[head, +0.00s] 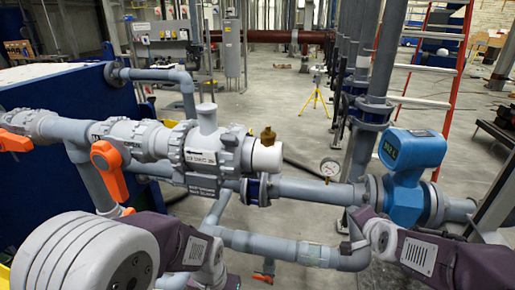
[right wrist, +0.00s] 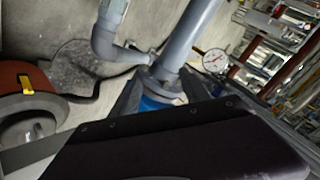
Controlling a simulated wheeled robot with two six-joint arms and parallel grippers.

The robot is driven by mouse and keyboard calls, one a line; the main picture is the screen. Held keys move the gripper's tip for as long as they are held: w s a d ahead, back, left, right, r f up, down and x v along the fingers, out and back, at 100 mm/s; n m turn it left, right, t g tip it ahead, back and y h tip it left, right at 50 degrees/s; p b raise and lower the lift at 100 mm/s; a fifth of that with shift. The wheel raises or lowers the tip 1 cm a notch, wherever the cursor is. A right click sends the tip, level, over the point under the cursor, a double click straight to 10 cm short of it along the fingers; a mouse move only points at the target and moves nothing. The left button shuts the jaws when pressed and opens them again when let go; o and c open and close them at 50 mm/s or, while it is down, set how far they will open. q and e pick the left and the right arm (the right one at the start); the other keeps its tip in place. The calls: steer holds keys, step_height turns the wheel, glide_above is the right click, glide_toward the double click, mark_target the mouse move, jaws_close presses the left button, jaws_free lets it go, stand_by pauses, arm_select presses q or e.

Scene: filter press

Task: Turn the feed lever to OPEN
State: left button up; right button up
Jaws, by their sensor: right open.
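An orange lever (head: 108,168) hangs down, slightly tilted, from the grey valve (head: 128,138) at left centre in the head view. A second orange handle (head: 15,141) lies about level at the far left edge. Which one is the feed lever I cannot tell for sure; lettering on the valve is too small to read. My left arm fills the lower left, below the hanging lever; its gripper is not visible. My right arm is at lower right, far from the levers.
Grey pipes (head: 300,190) run across the front. A dial gauge (head: 330,168) and a blue flow meter (head: 408,165) stand near my right arm. A dark blue panel (head: 60,100) is behind the levers. The floor behind is mostly open.

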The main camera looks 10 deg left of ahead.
steer(key=w+a+r+m+t+y+b, duration=0.2)
steer(key=w+a+r+m+t+b, duration=0.2)
steer(key=w+a+r+t+b, duration=0.35)
arm_select(q)
step_height(320, 180, down, 26)
steer(key=b, duration=1.6)
arm_select(e)
steer(key=s+a+f+y, duration=0.2)
steer(key=s+a+y, duration=0.1)
steer(key=a, duration=0.9)
steer(key=s+a+f+y, duration=0.1)
steer(key=s+a+y, duration=0.25)
steer(key=a, duration=0.75)
steer(key=shift+n+t, duration=0.25)
steer(key=shift+n, duration=0.05)
steer(key=p+x, duration=0.8)
steer(key=shift+w+a+r+p, duration=0.15)
steer(key=shift+a+r+p, duration=0.15)
steer(key=shift+r, duration=0.05)
steer(key=shift+w+a, duration=0.1)
steer(key=shift+w, duration=0.15)
arm_select(q)
step_height(320, 180, up, 9)
steer(key=shift+f, duration=0.2)
arm_select(e)
steer(key=shift+f, duration=0.2)
